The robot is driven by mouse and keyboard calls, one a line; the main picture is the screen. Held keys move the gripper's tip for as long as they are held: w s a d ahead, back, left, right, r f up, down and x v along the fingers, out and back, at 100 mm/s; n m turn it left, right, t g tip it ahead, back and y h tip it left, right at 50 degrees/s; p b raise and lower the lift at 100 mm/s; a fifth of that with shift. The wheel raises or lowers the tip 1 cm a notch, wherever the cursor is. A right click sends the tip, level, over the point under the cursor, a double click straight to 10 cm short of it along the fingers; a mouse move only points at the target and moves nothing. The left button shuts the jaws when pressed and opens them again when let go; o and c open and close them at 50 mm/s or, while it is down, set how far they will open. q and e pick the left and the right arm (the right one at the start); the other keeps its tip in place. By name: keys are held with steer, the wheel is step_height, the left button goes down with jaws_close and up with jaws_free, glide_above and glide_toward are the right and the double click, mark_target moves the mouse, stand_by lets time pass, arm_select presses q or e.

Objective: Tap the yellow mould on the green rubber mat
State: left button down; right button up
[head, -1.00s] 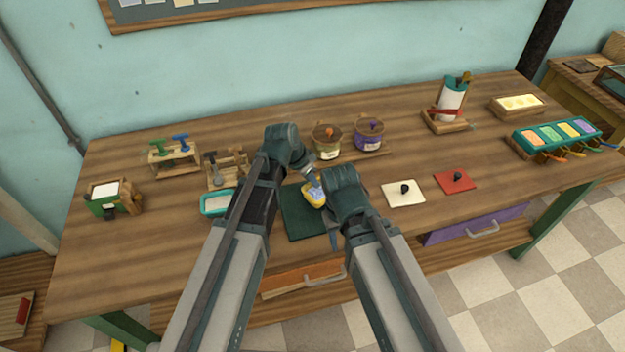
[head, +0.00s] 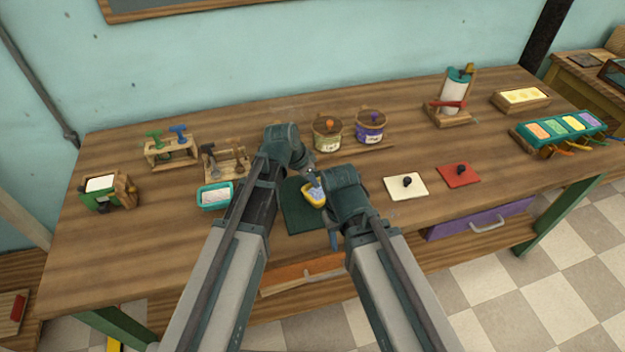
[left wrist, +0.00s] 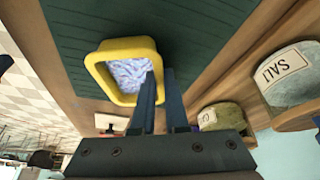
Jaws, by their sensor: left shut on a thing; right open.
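The yellow mould (head: 318,203) is a small open tray filled with a speckled pale blue and pink mass. My left gripper (head: 309,175) is shut on the mould's rim. In the left wrist view the mould (left wrist: 98,72) shows beside the left fingertips (left wrist: 160,82), with the green rubber mat (left wrist: 205,35) behind it. The mat also shows in the head view (head: 300,218), under the mould. I cannot tell whether mould and mat touch. My right gripper (head: 334,240) is open near the mat's right edge, mostly hidden by its own wrist.
A teal-rimmed tray (head: 215,196) stands left of the mat, partly behind my left arm. Two labelled pots (head: 327,135) (head: 370,127) stand behind. A white plate (head: 406,186) and a red plate (head: 459,175), each with a dark knob, lie right. The front left tabletop is clear.

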arm_select(q)
steer(key=shift+r+p, duration=1.7)
steer(key=shift+p, duration=0.7)
arm_select(e)
step_height(320, 180, up, 3)
steer(key=shift+r, duration=0.2)
arm_select(q)
steer(key=shift+f, duration=0.1)
arm_select(e)
steer(key=shift+f, duration=0.1)
arm_select(q)
step_height(320, 180, down, 4)
steer(key=b, duration=0.3)
steer(key=shift+r+b, duration=0.25)
steer(key=shift+b, duration=0.15)
arm_select(e)
step_height(320, 180, down, 4)
steer(key=shift+r, duration=0.2)
arm_select(q)
steer(key=shift+r, duration=0.1)
arm_select(e)
steer(key=shift+r, duration=0.15)
arm_select(q)
steer(key=shift+r+p, duration=1.6)
steer(key=shift+p, duration=0.1)
arm_select(e)
steer(key=shift+r, duration=1.55)
